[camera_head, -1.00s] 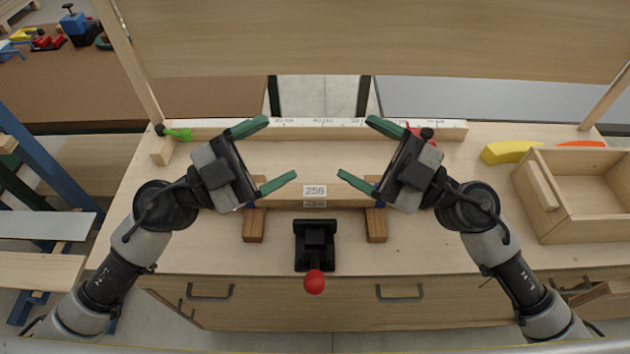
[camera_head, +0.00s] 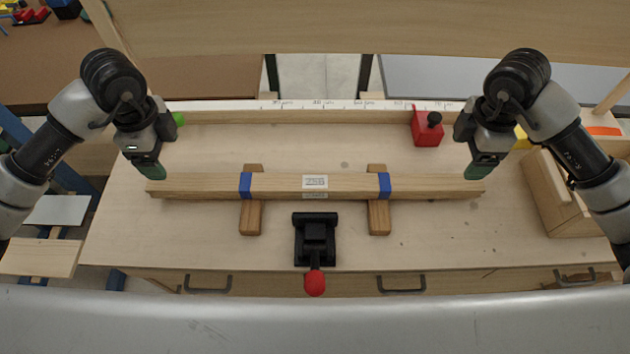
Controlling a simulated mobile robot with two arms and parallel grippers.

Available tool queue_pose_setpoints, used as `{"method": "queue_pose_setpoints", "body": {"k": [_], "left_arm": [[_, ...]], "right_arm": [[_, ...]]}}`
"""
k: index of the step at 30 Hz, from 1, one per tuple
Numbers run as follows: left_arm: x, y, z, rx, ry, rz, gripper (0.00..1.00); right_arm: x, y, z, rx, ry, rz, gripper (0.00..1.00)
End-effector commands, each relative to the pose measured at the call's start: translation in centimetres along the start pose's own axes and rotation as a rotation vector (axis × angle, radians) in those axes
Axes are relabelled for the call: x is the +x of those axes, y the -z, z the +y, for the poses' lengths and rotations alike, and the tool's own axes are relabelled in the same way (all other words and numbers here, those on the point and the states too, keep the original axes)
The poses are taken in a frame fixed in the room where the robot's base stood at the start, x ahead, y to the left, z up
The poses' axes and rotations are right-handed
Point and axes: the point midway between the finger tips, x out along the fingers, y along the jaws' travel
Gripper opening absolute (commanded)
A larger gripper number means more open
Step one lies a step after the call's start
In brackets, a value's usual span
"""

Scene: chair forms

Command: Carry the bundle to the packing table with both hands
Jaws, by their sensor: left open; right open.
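The bundle (camera_head: 345,185) is a long wooden bar of light wood with two blue bands and a white label at its middle. It lies left to right across two darker wooden blocks, the left block (camera_head: 251,218) and the right block (camera_head: 379,217), on the workbench (camera_head: 200,245). My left gripper (camera_head: 152,172) is open and points down at the bundle's left end. My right gripper (camera_head: 481,172) is open and points down at its right end. I cannot tell whether either gripper's fingers touch the bundle. No packing table can be identified for sure.
A black clamp with a red knob (camera_head: 315,283) stands in front of the bundle. A white ruler strip (camera_head: 330,105) runs along the back, with a red block (camera_head: 426,128) before it. A wooden box (camera_head: 565,205) is at right. A wide board hangs across the top.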

Motion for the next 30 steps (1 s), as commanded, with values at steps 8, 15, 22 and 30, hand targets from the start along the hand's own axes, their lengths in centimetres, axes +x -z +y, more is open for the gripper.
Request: {"method": "queue_pose_setpoints", "body": {"k": [8,15,22,30], "left_arm": [[1.3,0.1,0.0,0.001,-0.003,0.004,0.78],[5.5,0.1,0.1,0.002,-0.005,0.004,0.78],[9.1,0.1,0.0,0.003,-0.002,0.005,0.78],[10.8,0.2,0.0,0.003,0.000,0.005,0.78]], "right_arm": [[1.3,0.1,-0.1,-0.002,0.004,0.003,0.78],[5.5,0.1,-0.1,-0.003,0.006,0.003,0.78],[9.2,0.1,-0.1,-0.004,0.003,0.004,0.78],[10.8,0.2,-0.1,-0.004,0.001,0.004,0.78]]}}
